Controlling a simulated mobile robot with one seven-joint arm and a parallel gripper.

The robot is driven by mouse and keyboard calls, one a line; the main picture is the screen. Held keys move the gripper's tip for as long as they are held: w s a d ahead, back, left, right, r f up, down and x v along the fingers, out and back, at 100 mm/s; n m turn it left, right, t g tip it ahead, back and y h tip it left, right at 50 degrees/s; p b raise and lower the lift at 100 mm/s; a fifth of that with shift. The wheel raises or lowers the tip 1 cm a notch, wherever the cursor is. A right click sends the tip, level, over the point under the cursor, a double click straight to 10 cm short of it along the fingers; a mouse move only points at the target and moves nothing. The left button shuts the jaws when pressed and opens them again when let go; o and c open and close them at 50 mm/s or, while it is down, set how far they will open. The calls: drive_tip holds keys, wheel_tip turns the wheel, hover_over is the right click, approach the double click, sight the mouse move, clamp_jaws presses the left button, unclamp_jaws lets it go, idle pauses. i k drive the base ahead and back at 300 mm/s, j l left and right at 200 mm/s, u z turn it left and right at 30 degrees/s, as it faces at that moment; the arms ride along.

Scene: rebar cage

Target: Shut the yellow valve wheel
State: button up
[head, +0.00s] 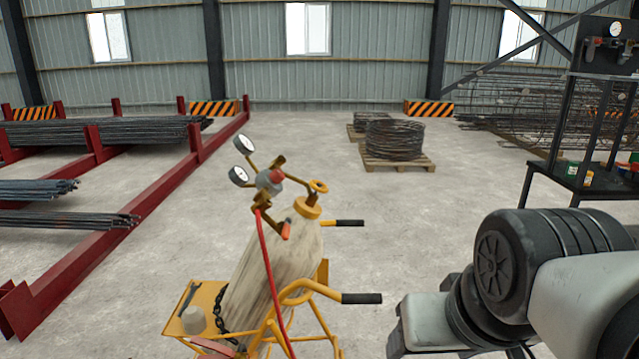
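The yellow valve wheel (319,186) is a small ring on the yellow neck at the top of a worn, pale gas cylinder (268,275). The cylinder leans in a yellow hand cart. A brass regulator (268,181) with two round gauges and a red knob sits left of the wheel. A red hose (268,265) hangs from it down the cylinder's front. How far the wheel is turned cannot be told. My arm shows at the lower right, apart from the cylinder and wheel. I cannot make out any gripper fingers.
The cart's handles (330,294) stick out to the right with black grips. A red rack (150,190) of rebar stands left. Wire coils on a pallet (395,163) lie behind. A dark bench (560,182) stands at the right. Concrete floor between is clear.

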sight(320, 186)
drive_tip(key=i, duration=0.5)
drive_tip(key=i+l, duration=0.15)
drive_tip(key=i, duration=0.4)
drive_tip(key=j+u, duration=0.05)
